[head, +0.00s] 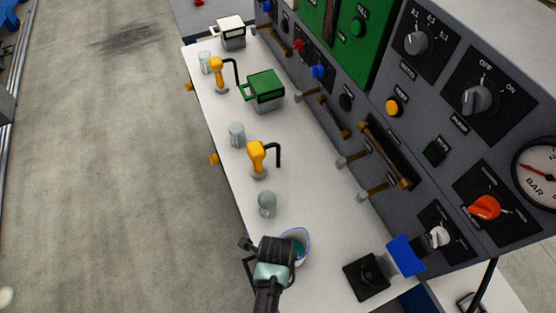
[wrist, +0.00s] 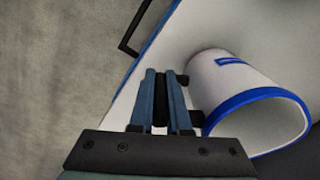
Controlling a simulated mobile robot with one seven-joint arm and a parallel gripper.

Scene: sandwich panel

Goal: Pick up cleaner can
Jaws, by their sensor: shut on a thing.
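The cleaner can, a white, cup-like vessel with a blue rim (head: 303,236), is at the near end of the white worktop, partly hidden by my gripper. In the wrist view the can (wrist: 228,78) lies right of the fingers, its open mouth toward the camera. My gripper (head: 284,247) is at the can's left side. In the wrist view its blue fingers (wrist: 160,85) are close together at the dark handle pieces beside the can, shut on the handle. I cannot tell whether the can touches the worktop.
A grey control panel (head: 437,150) with knobs and levers rises along the right. On the worktop (head: 318,205) stand a glass jar (head: 267,204), yellow-handled taps (head: 256,158) and a green box (head: 265,88). A blue-and-black device (head: 366,277) stands right of the can.

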